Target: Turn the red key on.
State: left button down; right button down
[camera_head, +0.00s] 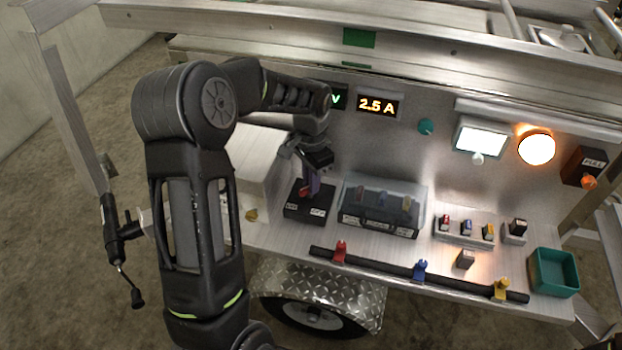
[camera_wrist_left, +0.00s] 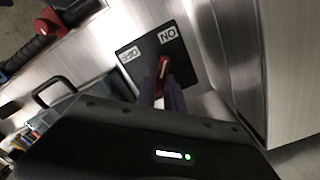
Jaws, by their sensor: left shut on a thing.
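The red key (camera_wrist_left: 162,72) stands on a black switch box (camera_wrist_left: 190,62) with a white ON label and a white OFF label. In the head view the box (camera_head: 296,212) is at the front of the metal counter, and a bit of the red key (camera_head: 304,190) shows. My left gripper (camera_head: 314,183) reaches down over the box. In the wrist view its two purple fingers (camera_wrist_left: 162,90) are shut on the key from both sides. The fingers partly hide the key, so I cannot tell exactly which label it points to. My right gripper is not in view.
A clear-covered switch block (camera_head: 384,205) stands right of the box. A pale metal box (camera_head: 256,160) is behind it on the left. A black bar (camera_head: 380,263) with red, blue and yellow clips runs along the front edge. A teal bin (camera_head: 553,272) is at the right. An orange lamp (camera_head: 536,148) glows.

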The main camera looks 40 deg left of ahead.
pick_arm(q)
jog(key=shift+m, duration=0.6)
jog(key=c, duration=1.4)
grip_release()
jog(key=shift+c, duration=0.2)
notch_tip(320, 180, up, 8)
jog(key=shift+f, duration=0.1)
